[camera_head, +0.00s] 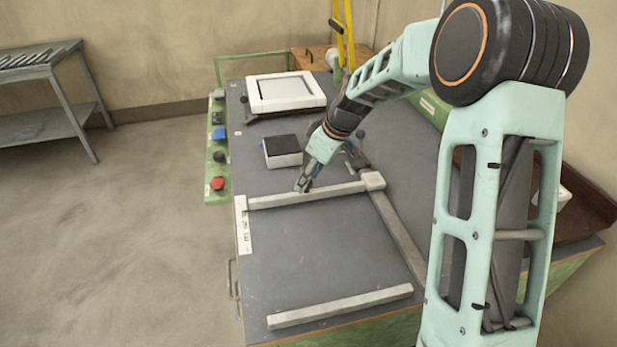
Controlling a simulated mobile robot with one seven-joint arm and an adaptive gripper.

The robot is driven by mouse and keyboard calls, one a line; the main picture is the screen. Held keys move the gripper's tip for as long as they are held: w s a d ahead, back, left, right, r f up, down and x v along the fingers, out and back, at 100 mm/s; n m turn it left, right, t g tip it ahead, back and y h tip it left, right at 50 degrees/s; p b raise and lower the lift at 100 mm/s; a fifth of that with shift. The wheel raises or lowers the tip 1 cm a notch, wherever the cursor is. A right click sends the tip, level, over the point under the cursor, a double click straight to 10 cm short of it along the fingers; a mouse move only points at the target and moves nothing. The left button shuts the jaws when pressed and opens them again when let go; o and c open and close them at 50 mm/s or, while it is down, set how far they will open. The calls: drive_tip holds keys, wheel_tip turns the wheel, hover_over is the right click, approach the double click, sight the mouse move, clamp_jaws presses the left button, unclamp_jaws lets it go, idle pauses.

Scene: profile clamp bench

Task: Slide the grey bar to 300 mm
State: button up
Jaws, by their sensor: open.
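A long pale grey bar (270,201) lies across the bench top, its right end at a square block (373,180) on a grey rail (398,235). A white scale strip (245,232) with dark marks runs along the bench's left edge, by the bar's left end. The marks are too small to read. My gripper (302,187) is open and points down at the bar's far edge, left of its middle. I cannot tell whether the fingers touch the bar. A second grey bar (340,306) lies near the front edge, roughly parallel.
The bench top between the two bars is clear. Behind my gripper are a black-topped white box (283,151) and a white framed panel (286,92). A green strip with buttons, including a red one (217,184), borders the left edge. My arm hides part of the right side.

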drive_tip(key=v, duration=1.1)
drive_tip(key=shift+d+r, duration=0.15)
drive_tip(key=shift+r, duration=0.15)
drive_tip(key=shift+s+d, duration=0.1)
